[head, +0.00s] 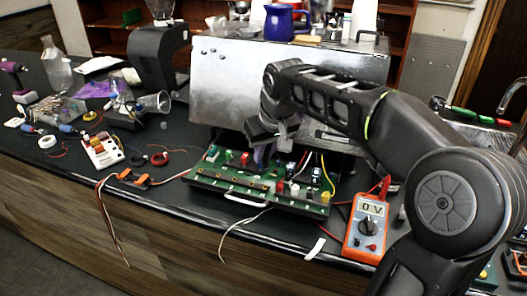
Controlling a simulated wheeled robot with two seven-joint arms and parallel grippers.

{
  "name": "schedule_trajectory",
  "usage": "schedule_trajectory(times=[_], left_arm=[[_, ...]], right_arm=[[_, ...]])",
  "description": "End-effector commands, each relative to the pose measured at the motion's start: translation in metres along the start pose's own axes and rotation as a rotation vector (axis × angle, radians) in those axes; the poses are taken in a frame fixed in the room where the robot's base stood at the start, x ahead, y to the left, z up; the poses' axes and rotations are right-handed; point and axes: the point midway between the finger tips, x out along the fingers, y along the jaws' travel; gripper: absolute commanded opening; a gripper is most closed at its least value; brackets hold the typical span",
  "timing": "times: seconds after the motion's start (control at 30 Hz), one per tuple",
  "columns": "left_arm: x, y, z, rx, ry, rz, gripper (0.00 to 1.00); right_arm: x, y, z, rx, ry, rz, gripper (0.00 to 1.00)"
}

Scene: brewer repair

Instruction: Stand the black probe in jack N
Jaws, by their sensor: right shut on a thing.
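My right gripper (266,146) reaches in from the right and points down over the green circuit board (240,192) in front of the metal brewer. It is shut on a slim thing, which I take to be the black probe; its tip is mostly hidden by the fingers and the board's parts. The board carries red, white, black and green parts with small labels too small to read, so I cannot tell which is jack N. The orange multimeter (366,228) right of the board reads about 0 V. My left gripper is not in view.
The metal brewer housing (225,85) stands close behind the board. A red lead (384,187) lies at the meter's top. A white connector block (103,150), a red wire coil (159,158) and loose tools lie to the left. The counter's front edge runs close below the board.

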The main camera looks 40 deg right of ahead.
Motion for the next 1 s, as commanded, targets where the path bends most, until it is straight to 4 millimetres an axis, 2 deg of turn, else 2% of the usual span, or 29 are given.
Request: schedule_trajectory(times=[0.5,1.0], left_arm=[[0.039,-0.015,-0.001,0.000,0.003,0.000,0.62],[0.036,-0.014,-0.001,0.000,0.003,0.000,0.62]], right_arm=[[0.048,0.000,0.020,0.000,0.000,0.000,0.00],[0.044,0.000,0.020,0.000,0.000,0.000,0.00]])
